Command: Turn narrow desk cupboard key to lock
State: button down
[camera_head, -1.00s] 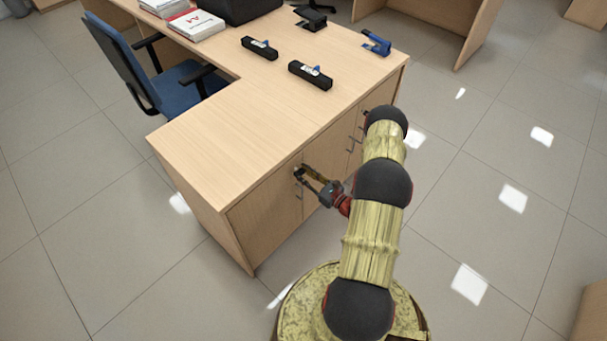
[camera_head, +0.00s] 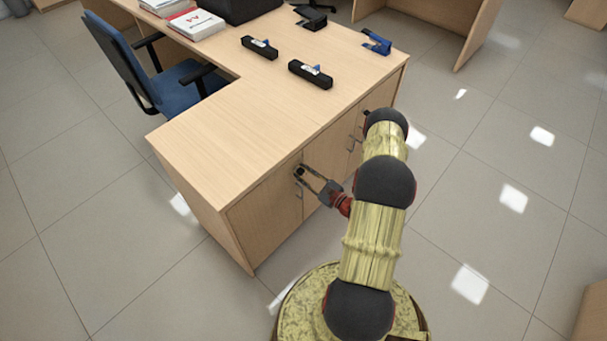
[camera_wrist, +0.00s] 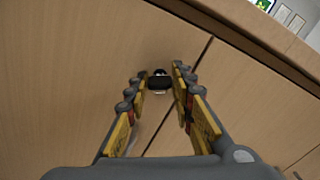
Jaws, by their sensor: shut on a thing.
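The desk cupboard (camera_head: 262,218) has a light wood door below the counter top, and its surface also fills much of the wrist view (camera_wrist: 60,80). A small dark key (camera_wrist: 159,83) sits at the door face, left of the seam between two doors. My gripper (camera_wrist: 160,86) is shut on the key, one finger on each side of its dark head. In the head view my gripper (camera_head: 305,174) touches the upper part of the door. The key's shaft and the lock slot are mostly hidden behind the key head.
A metal handle (camera_head: 299,190) sits just below my gripper. More handles (camera_head: 351,143) are on the doors to the right. Two black holders (camera_head: 310,75) and a blue stapler-like item (camera_head: 377,42) lie on the counter top. A blue chair (camera_head: 150,75) stands behind.

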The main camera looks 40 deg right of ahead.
jog(key=n+b, duration=0.1)
jog(key=n, duration=0.5)
jog(key=n+b, duration=0.1)
jog(key=n, duration=0.5)
jog(key=shift+a+f+n+b, duration=0.15)
jog(key=shift+f+n+b, duration=0.05)
jog(key=shift+n+b, duration=0.15)
dwell(0.4)
jog(key=c, duration=1.5)
grip_release()
jog(key=shift+c, duration=0.2)
jog(key=s+d, duration=0.1)
jog(key=s, duration=1.1)
